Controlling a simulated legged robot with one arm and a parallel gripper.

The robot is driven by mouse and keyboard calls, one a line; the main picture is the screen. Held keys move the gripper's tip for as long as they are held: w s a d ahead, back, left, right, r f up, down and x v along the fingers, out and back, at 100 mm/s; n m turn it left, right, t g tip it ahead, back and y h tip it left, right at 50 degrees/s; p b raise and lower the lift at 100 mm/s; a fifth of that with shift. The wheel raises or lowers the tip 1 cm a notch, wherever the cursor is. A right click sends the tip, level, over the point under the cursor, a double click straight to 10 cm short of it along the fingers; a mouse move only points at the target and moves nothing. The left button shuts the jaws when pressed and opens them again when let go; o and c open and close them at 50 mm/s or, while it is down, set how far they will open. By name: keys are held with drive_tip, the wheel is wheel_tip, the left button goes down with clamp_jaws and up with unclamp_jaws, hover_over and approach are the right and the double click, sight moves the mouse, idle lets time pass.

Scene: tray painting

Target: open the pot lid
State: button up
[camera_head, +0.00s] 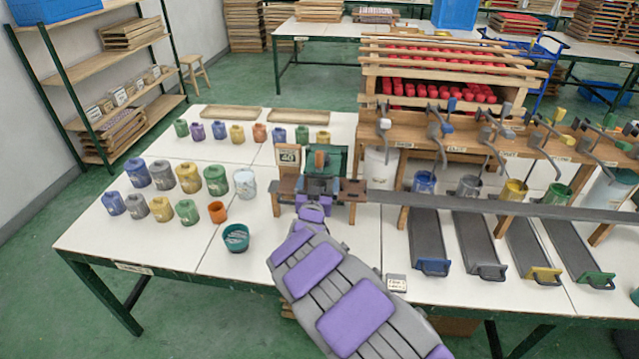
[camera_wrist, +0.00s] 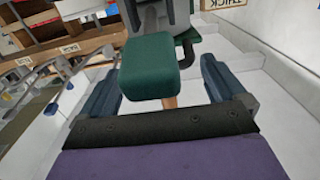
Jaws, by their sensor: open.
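My gripper (camera_head: 318,186) is at the wooden stand (camera_head: 350,197) in the middle of the table. In the wrist view my gripper (camera_wrist: 157,72) is open, with one dark blue finger on each side of a green block (camera_wrist: 150,68). The block lies between the fingers, with gaps on both sides. A grey body (camera_wrist: 150,14) shows behind the block, and a brown stub shows below it. In the head view an orange-brown upright piece (camera_head: 319,160) and a dark green panel (camera_head: 337,158) stand beyond the gripper. I cannot tell which part is the pot lid; my arm hides much there.
Several lidded paint pots (camera_head: 189,178) stand left of the stand. A teal bowl (camera_head: 236,238) and an orange cup (camera_head: 217,212) are nearer. A long grey rail (camera_head: 480,205) and grey trays (camera_head: 428,240) fill the right. The table's front left is clear.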

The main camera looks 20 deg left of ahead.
drive_tip(key=shift+a+x, duration=0.2)
drive_tip(key=shift+x, duration=0.8)
drive_tip(key=shift+d, duration=0.1)
drive_tip(key=shift+d, duration=0.15)
drive_tip(key=c, duration=1.2)
